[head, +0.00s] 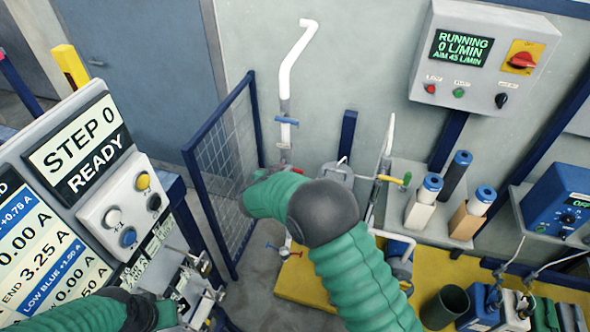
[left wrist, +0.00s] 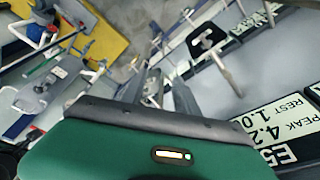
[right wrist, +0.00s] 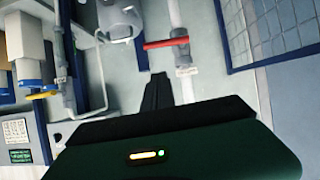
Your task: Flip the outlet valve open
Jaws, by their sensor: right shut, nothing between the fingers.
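A white pipe (head: 285,152) rises on the wall in the head view, with a blue handle (head: 287,121) high on it. A red valve handle (right wrist: 166,43) lies across a white pipe (right wrist: 184,90) in the right wrist view. My right gripper (right wrist: 156,88) is shut and empty, pointing toward that pipe just below the red handle, with no clear contact. In the head view the right gripper (head: 258,176) is mostly hidden by its own arm. My left gripper (left wrist: 160,88) seems open and empty by the control panel. No label shows which valve is the outlet.
A yellow handle (head: 389,179) is on piping to the right. A blue mesh guard (head: 228,160) stands left of the pipe. The step panel (head: 85,150) is at left. A wall box (head: 478,62) reads RUNNING, 0 L/MIN.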

